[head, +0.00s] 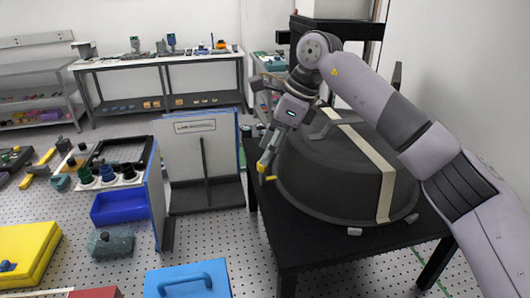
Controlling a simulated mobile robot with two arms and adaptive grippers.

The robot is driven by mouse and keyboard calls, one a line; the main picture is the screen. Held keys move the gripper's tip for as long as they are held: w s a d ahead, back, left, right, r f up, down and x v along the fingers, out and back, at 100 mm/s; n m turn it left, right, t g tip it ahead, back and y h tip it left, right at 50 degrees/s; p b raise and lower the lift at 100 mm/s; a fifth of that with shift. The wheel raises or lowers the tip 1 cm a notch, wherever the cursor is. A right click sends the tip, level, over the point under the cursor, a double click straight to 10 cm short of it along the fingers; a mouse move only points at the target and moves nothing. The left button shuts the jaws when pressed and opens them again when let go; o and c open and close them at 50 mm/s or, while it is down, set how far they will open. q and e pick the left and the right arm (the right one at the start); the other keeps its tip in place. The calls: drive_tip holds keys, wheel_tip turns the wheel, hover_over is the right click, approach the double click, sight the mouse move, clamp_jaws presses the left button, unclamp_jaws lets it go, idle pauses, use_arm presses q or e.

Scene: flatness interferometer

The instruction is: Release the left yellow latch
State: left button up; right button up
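A large dark round cover (325,180) with a cream strap (386,187) over it sits on a black table (312,252). A small yellow latch (270,178) shows at the left edge of the cover, low down near the table top. My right arm comes in from the right, over the cover. Its gripper (264,163) points down at the cover's left side, with its fingertips at or right beside the yellow latch. Whether they touch it, or are closed on something, is too small to tell. My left gripper is not in view.
Left of the table stand a white panel (188,152) and an upright blue-edged board (155,195). A blue bin (120,207), a yellow case (28,252) and a blue case (188,280) are on the perforated surface. Shelves (160,75) line the back wall.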

drive_tip(key=shift+p+x, duration=0.3)
drive_tip(key=shift+x, duration=0.8)
drive_tip(key=shift+a+f, duration=0.2)
drive_tip(key=shift+f, duration=0.3)
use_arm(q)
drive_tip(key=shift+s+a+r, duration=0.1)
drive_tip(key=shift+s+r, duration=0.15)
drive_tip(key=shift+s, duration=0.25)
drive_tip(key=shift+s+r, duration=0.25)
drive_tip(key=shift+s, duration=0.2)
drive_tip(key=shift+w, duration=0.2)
use_arm(e)
clamp_jaws()
